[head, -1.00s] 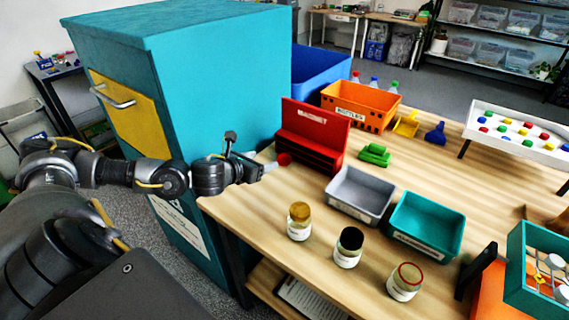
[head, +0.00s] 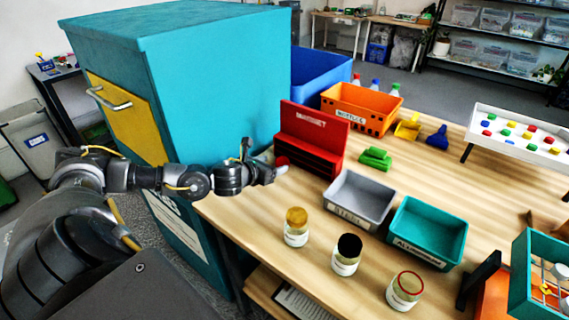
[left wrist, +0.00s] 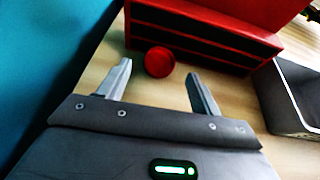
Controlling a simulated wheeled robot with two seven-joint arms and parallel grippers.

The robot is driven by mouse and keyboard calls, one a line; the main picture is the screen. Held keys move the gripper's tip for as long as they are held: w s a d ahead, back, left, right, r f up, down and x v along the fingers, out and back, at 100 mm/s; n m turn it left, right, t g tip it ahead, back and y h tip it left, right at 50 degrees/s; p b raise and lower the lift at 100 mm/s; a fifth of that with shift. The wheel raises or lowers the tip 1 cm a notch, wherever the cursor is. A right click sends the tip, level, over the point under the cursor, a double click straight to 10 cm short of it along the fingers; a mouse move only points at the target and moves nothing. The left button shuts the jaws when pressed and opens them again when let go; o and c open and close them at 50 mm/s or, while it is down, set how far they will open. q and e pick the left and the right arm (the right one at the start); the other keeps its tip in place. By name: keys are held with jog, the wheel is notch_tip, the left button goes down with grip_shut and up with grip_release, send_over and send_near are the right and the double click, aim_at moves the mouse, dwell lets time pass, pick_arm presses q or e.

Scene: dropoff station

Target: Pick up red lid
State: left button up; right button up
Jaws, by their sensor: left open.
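The red lid (left wrist: 159,62) is a small round disc on the wooden table, just in front of the red magnet box (left wrist: 205,35). In the head view the red lid (head: 282,161) shows at the tip of my left gripper (head: 274,172), partly hidden by it. In the left wrist view my left gripper (left wrist: 158,88) is open and empty, with the lid just beyond and between its two fingertips. My right gripper is not in view.
A grey bin (head: 375,199) and a teal bin (head: 452,232) stand right of the red box. A tall teal cabinet (head: 215,95) stands close at left.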

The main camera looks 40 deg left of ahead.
aim_at(285, 162)
pick_arm(q)
jog(key=shift+w+f, duration=0.1)
jog(key=shift+w, duration=0.2)
jog(key=p+x, duration=0.1)
jog(key=x, duration=0.3)
jog(key=shift+w+d+f+p, duration=0.2)
jog(key=shift+f+p, duration=0.1)
jog(key=shift+p, duration=0.1)
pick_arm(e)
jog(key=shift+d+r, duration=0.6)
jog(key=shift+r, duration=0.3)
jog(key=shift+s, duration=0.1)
pick_arm(q)
jog(key=c, duration=0.9)
